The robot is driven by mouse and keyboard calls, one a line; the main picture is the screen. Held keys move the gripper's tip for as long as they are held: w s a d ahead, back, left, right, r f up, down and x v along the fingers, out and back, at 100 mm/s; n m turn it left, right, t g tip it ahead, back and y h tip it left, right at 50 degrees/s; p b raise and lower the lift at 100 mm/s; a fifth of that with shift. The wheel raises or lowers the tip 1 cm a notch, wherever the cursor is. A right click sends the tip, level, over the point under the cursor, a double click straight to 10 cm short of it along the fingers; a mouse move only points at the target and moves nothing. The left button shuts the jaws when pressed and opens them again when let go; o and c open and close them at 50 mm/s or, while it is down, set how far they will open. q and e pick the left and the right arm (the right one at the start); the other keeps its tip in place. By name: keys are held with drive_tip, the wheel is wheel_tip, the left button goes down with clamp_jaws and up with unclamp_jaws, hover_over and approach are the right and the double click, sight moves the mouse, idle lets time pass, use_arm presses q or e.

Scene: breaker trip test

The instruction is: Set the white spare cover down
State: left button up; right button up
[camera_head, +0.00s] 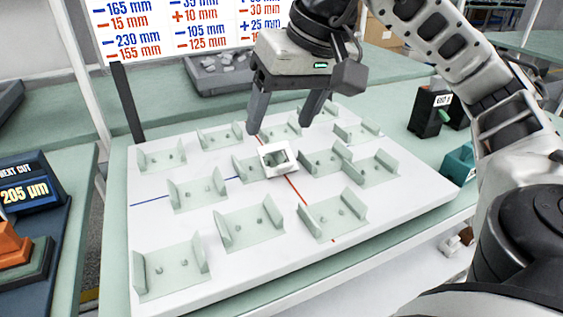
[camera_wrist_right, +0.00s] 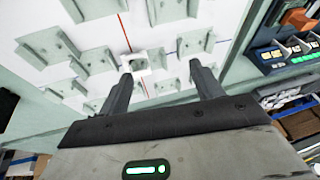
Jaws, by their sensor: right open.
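The white spare cover (camera_head: 278,159) is a small white frame with an open middle. It rests on the white board (camera_head: 165,225) near the crossing of the red and blue lines, close to a pale green bracket. It also shows in the right wrist view (camera_wrist_right: 135,61), beyond the fingertips. My right gripper (camera_head: 283,128) is open and empty, above and a little behind the cover, its fingers apart and not touching it. The right wrist view shows both fingers (camera_wrist_right: 160,80) spread with nothing between them. My left gripper is not in view.
Several pale green brackets (camera_head: 252,222) with upright side walls stand across the board. A grey tray (camera_head: 215,80) and a number sign (camera_head: 180,25) are behind. A black box (camera_head: 427,118) and a teal block (camera_head: 458,163) stand at right. A display (camera_head: 27,193) is at left.

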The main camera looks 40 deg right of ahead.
drive_tip(key=d+h, duration=0.2)
drive_tip(key=d, duration=0.2)
drive_tip(key=b, duration=0.4)
approach(286, 164)
drive_tip(key=shift+m, duration=0.4)
drive_tip(key=x, duration=0.4)
drive_tip(key=shift+w+f+b, duration=0.1)
drive_tip(key=shift+f+b, duration=0.25)
drive_tip(key=x, duration=0.5)
drive_tip(key=shift+w+d+f+b, duration=0.15)
drive_tip(key=shift+f+b, duration=0.1)
drive_tip(key=shift+b, duration=0.1)
drive_tip(key=c, duration=0.7)
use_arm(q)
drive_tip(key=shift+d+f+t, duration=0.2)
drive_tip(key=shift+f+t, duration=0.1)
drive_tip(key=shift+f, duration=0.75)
use_arm(e)
drive_tip(key=shift+r, duration=0.15)
